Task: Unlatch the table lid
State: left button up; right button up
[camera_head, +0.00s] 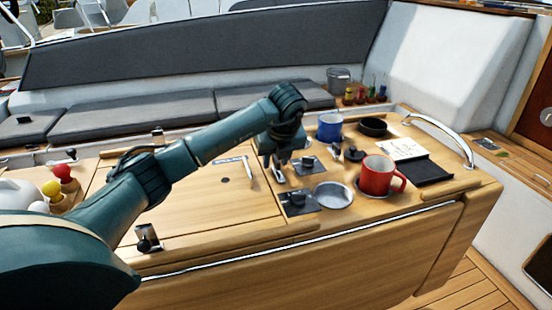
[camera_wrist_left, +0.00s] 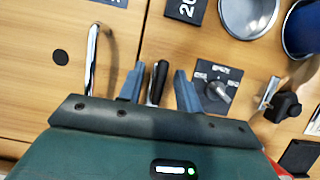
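The table lid (camera_head: 200,200) is a flat wooden panel lying level in the table top. A chrome bar handle (camera_head: 235,161) is fixed on it and also shows in the left wrist view (camera_wrist_left: 92,60). My left gripper (camera_head: 275,178) points down at the lid's right edge. In the left wrist view its two fingers (camera_wrist_left: 158,86) stand apart on either side of a slim black lever (camera_wrist_left: 157,80). Gaps show beside the lever, and its lower end is hidden by the gripper body. A latch with a black knob (camera_head: 147,240) sits at the lid's near left corner.
Right of the gripper are a dial plate (camera_wrist_left: 215,85), a metal dish (camera_head: 333,195), a red mug (camera_head: 378,175), a blue mug (camera_head: 330,127) and another black-knobbed fitting (camera_wrist_left: 282,105). A chrome rail (camera_head: 445,138) borders the right end. The lid's middle is mostly bare.

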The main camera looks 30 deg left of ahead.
aim_at(282, 179)
pick_arm(q)
jog(key=v, duration=1.3)
jog(key=shift+r, duration=0.1)
